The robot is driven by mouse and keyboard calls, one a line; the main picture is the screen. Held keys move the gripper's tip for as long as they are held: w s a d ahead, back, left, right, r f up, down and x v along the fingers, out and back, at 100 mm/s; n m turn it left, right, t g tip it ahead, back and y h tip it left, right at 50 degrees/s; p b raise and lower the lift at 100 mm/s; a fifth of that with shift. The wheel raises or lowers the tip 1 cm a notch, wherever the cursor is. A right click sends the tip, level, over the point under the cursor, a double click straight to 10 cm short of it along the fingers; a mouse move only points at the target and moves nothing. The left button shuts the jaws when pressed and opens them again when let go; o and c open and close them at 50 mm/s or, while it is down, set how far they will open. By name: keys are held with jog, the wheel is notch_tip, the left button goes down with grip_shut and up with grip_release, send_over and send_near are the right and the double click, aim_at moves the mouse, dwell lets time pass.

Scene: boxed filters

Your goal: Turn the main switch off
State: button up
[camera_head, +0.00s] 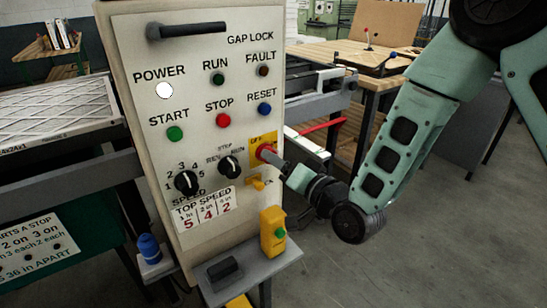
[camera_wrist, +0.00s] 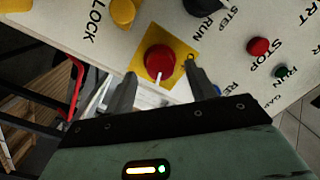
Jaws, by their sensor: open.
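The main switch is a red knob (camera_head: 264,151) on a yellow plate (camera_head: 254,158) at the right edge of the control panel. Part of an "OFF" label shows above the knob. My gripper (camera_head: 274,160) reaches the switch from the right and partly covers it. In the wrist view the red knob (camera_wrist: 159,60) sits between the two open fingers of my gripper (camera_wrist: 161,82), with a gap on each side. A pale handle or mark runs down from the knob. The white lamp (camera_head: 164,90) under "POWER" is bright.
A yellow knob (camera_head: 257,183) is just below the switch. Green start (camera_head: 175,133) and red stop (camera_head: 223,121) buttons and a selector (camera_head: 229,166) are left of it. A yellow box (camera_head: 272,232) stands on a grey shelf below. A red bar (camera_head: 322,126) is behind.

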jog(key=shift+x, duration=1.3)
jog(key=c, duration=0.9)
